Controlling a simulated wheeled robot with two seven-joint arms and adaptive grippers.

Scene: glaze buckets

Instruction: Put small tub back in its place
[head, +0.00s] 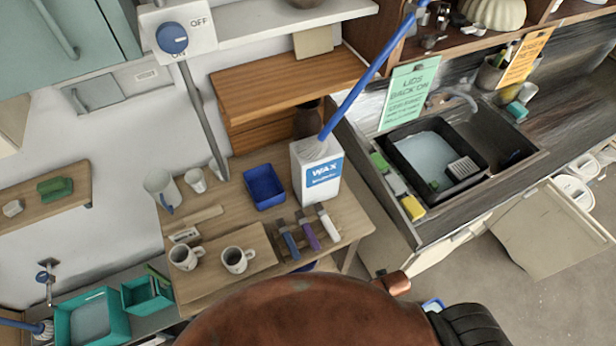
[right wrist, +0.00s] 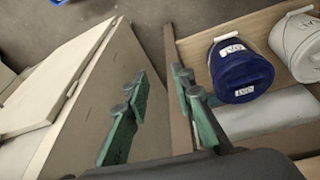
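A small blue tub (head: 265,187) stands on the wooden table, left of the white wax box. A small teal tub (head: 147,293) stands at the lower left beside a larger teal tub (head: 92,318). I cannot tell which of these the task means. My right gripper (right wrist: 160,78) is open and nothing shows between its green fingers. In the right wrist view it is beside a dark blue bucket (right wrist: 240,72) with white labels, apart from it. Neither gripper shows in the head view.
The table (head: 335,238) also holds the wax box (head: 317,172), mugs (head: 237,260) and brushes (head: 307,231). A white bucket (right wrist: 298,45) stands by the blue bucket. A beige cabinet panel (right wrist: 95,90) is left of my fingers.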

